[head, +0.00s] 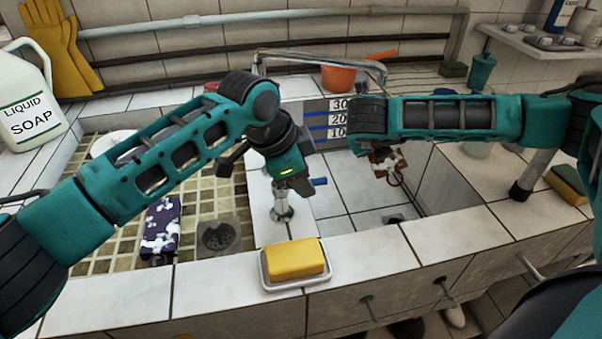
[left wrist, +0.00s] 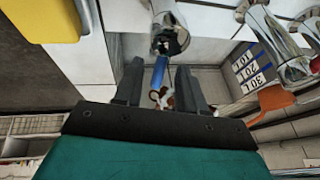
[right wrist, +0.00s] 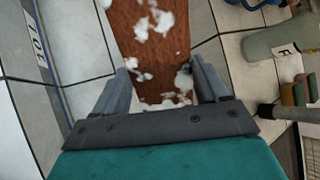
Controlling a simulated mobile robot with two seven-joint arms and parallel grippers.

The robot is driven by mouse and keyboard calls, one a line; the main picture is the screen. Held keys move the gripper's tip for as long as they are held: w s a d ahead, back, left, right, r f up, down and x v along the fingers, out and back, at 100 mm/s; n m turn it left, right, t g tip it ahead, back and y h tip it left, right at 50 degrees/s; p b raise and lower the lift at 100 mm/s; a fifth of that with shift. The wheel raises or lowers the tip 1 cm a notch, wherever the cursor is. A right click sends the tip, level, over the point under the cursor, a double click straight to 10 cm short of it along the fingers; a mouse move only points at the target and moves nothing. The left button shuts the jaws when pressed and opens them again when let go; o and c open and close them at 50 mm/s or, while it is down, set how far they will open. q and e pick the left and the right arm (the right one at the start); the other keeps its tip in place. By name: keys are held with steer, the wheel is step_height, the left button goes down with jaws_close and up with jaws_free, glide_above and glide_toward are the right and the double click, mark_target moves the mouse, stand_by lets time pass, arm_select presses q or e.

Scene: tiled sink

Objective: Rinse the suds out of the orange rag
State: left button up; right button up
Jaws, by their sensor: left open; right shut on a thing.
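The orange-brown rag with white suds (head: 388,162) hangs over the right basin in the head view. My right gripper (right wrist: 165,72) is shut on the rag (right wrist: 150,35), which shows between its fingers in the right wrist view. In the head view that gripper is mostly hidden behind its arm. My left gripper (head: 300,184) is open beside the chrome tap fitting (head: 282,208) on the divider. Its blue lever (head: 319,181) shows just past the fingers; in the left wrist view the lever (left wrist: 159,72) appears between the fingertips. I cannot tell whether they touch it.
The right basin has level marks (head: 338,120) on its wall and a drain (head: 394,218). A yellow sponge (head: 296,258) sits in a dish on the front ledge. A soap jug (head: 28,100) stands left.

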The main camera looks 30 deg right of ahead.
arm_select(q)
jaws_close()
stand_by(0.3)
stand_by(0.4)
